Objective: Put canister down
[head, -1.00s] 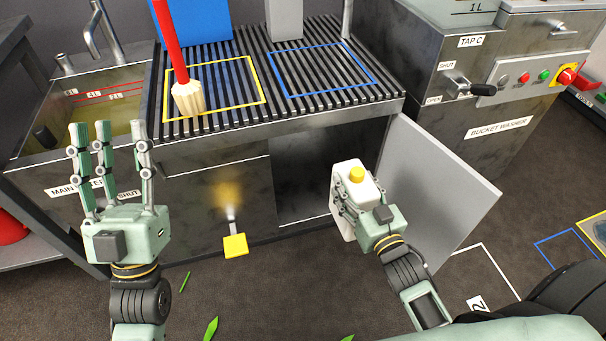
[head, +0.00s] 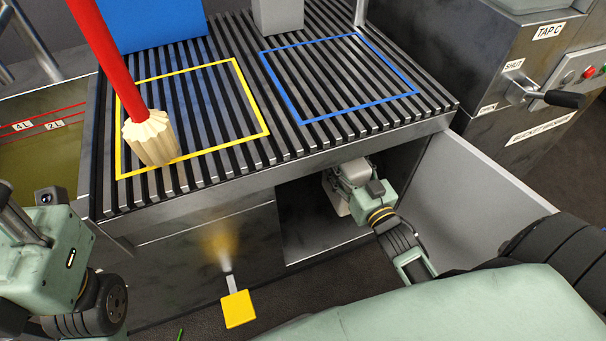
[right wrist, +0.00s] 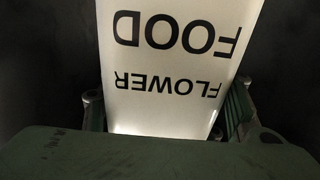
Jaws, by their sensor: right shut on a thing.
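The white canister (head: 352,172) is inside the dark open cupboard (head: 300,222) under the slatted counter in the head view. In the right wrist view the canister (right wrist: 175,60) fills the middle, with "FLOWER FOOD" upside down on its face. My right gripper (head: 345,188) is shut on it, with fingers at both sides in the wrist view.
The open cupboard door (head: 478,195) stands just right of my right arm. The counter's front edge (head: 290,165) is close above the gripper. A yellow pedal (head: 238,308) sticks out at lower left. A red-handled brush (head: 150,138) stands on the counter.

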